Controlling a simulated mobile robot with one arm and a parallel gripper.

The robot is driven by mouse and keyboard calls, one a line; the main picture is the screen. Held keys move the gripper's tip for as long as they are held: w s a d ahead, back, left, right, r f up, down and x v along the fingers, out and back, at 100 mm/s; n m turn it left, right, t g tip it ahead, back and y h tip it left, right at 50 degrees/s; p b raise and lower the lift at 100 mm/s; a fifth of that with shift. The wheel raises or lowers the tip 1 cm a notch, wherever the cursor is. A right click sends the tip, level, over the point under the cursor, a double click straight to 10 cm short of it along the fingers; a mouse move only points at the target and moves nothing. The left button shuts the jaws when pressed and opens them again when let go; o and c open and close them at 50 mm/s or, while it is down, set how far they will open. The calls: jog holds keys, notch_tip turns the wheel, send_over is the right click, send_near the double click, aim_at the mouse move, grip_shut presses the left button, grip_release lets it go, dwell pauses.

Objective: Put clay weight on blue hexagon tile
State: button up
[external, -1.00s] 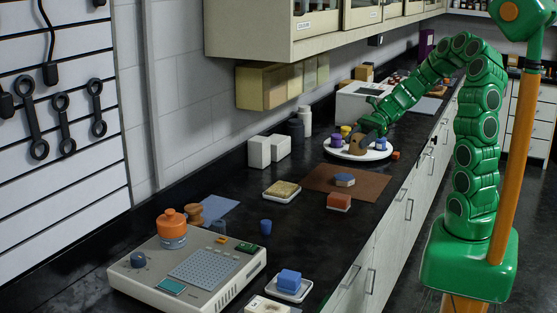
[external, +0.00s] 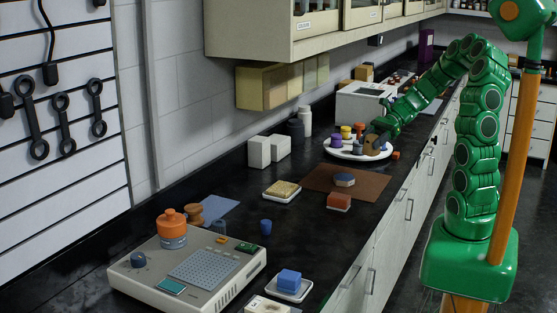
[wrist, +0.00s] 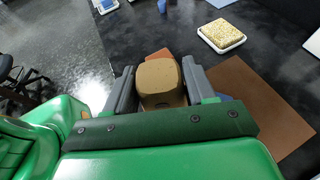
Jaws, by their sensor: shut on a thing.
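The brown clay weight (wrist: 160,80) is between the grey fingers of my gripper (wrist: 160,88), which is shut on it. In the external view my gripper (external: 373,140) and the clay weight (external: 370,149) are at the right part of the round white tray (external: 344,155); whether the weight clears the tray is hard to tell. The blue hexagon tile (external: 344,179) lies on a brown mat (external: 318,180), nearer the camera than the tray. In the wrist view a bit of blue (wrist: 223,97) shows beside the right finger, mostly hidden.
Several small coloured weights, including a purple one (external: 335,141), stand on the tray. A red block (external: 339,201) on a white dish and a tan sponge-like block (external: 282,188) are near the mat. An orange block (external: 396,155) sits right of the tray.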

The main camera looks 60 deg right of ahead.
jog(key=w+f, duration=0.2)
jog(key=w, duration=0.1)
jog(key=w+d+f, duration=0.1)
jog(key=w+f, duration=0.1)
jog(key=w, duration=0.1)
jog(key=w+d+f, duration=0.1)
jog(key=w+f, duration=0.1)
jog(key=f, duration=0.1)
jog(key=shift+w, duration=0.4)
jog(key=shift+w+d+f, duration=0.1)
jog(key=shift+w+f, duration=0.55)
jog(key=shift+f, duration=1.55)
jog(key=shift+f, duration=0.1)
jog(key=o, duration=1.2)
